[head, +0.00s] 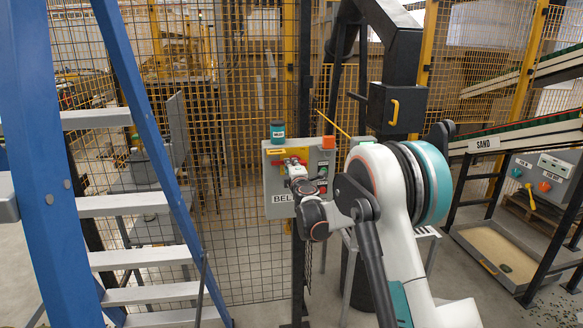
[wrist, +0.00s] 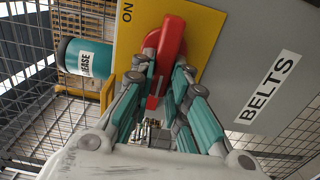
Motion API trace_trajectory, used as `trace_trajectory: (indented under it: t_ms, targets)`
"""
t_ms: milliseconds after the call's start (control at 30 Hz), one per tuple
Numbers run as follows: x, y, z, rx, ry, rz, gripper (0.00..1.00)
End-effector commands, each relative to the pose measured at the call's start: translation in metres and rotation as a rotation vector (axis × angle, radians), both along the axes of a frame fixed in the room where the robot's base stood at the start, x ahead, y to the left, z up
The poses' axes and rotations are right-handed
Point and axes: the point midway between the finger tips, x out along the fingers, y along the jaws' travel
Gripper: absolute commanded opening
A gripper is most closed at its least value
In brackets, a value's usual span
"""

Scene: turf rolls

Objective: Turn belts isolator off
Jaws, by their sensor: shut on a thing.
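The belts isolator is a red rotary handle (wrist: 172,38) on a yellow plate (wrist: 205,30), on a grey box (head: 277,187) lettered BELTS in the wrist view. The handle runs nearly upright in the wrist view, and its red also shows in the head view (head: 281,161). An ON mark (wrist: 127,12) is on the plate to its upper left; no OFF mark shows. My gripper (wrist: 167,72) is shut on the handle, with teal-padded fingers on both sides of it. In the head view my gripper (head: 296,172) is against the box front and partly hides the plate.
A teal grease can (head: 277,132) stands on the box, beside an orange lamp (head: 328,142). Push buttons (head: 322,171) sit right of my gripper. A blue stepladder (head: 135,204) is close on the left. Mesh fencing (head: 245,250) stands behind; a SAND conveyor (head: 486,143) is at right.

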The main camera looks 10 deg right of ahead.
Motion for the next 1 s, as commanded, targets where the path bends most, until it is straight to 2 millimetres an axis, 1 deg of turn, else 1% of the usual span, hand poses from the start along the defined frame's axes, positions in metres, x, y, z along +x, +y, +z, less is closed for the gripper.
trace_trajectory:
  t_ms: [400, 433, 500, 833, 933, 1000]
  targets:
    - [-0.001, 0.001, -0.002, -0.008, 0.0, 0.001, 0.0]
    - [-0.001, 0.001, -0.002, -0.008, 0.0, 0.001, 0.22]
    - [-0.001, 0.001, -0.001, -0.007, 0.0, 0.001, 0.35]
    - [-0.001, 0.0, -0.001, -0.006, 0.0, 0.0, 0.35]
    - [-0.007, 0.0, 0.0, -0.006, 0.0, 0.0, 0.35]
    - [-0.016, 0.0, 0.0, -0.006, 0.0, 0.0, 0.35]
